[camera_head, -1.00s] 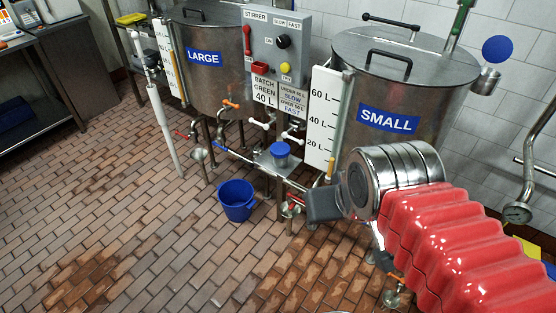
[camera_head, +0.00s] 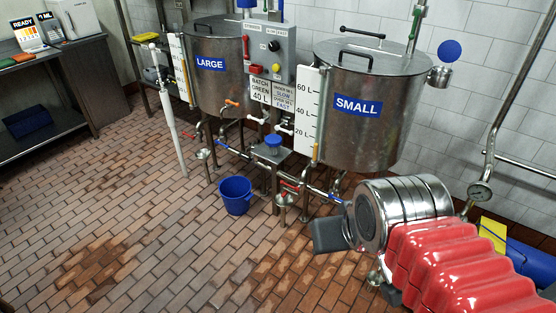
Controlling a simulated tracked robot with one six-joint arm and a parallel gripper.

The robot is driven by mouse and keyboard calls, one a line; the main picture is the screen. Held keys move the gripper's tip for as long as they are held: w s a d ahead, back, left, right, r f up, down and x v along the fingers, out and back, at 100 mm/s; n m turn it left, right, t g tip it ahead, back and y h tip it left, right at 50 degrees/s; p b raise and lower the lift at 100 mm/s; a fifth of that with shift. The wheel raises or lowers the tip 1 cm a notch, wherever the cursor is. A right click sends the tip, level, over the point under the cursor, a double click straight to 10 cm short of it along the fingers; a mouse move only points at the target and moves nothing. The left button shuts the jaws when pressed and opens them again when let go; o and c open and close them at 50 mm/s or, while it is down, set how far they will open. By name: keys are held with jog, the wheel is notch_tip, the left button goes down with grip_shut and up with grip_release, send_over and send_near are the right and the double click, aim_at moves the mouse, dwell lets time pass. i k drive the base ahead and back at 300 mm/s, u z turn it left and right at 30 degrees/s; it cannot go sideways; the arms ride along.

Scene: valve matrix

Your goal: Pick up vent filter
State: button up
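No object is labelled vent filter, and I cannot tell for certain which thing it is. A small blue-topped object (camera_head: 273,141) sits on a metal stand between the two tanks. A round blue disc (camera_head: 450,51) shows in front of the white wall, right of the SMALL tank (camera_head: 370,130). My gripper (camera_head: 328,236) is a dark grey block at the end of my silver wrist and red sleeve. It hangs over the floor in front of the SMALL tank, apart from both blue things. Its fingertips cannot be made out, and nothing is visibly held.
The LARGE tank (camera_head: 215,85) and a stirrer control box (camera_head: 268,47) stand left of the SMALL tank. Pipes and valves run below them. A blue bucket (camera_head: 235,196) stands on the tiled floor. A steel bench (camera_head: 65,65) is at far left. The left foreground floor is clear.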

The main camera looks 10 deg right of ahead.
aim_at(271, 151)
jog(key=k, duration=0.4)
jog(key=u, duration=0.7)
jog(key=i, duration=1.05)
jog(key=u, duration=0.5)
jog(key=i, duration=1.45)
jog(key=z, duration=0.85)
jog(key=i, duration=0.5)
jog(key=z, duration=0.25)
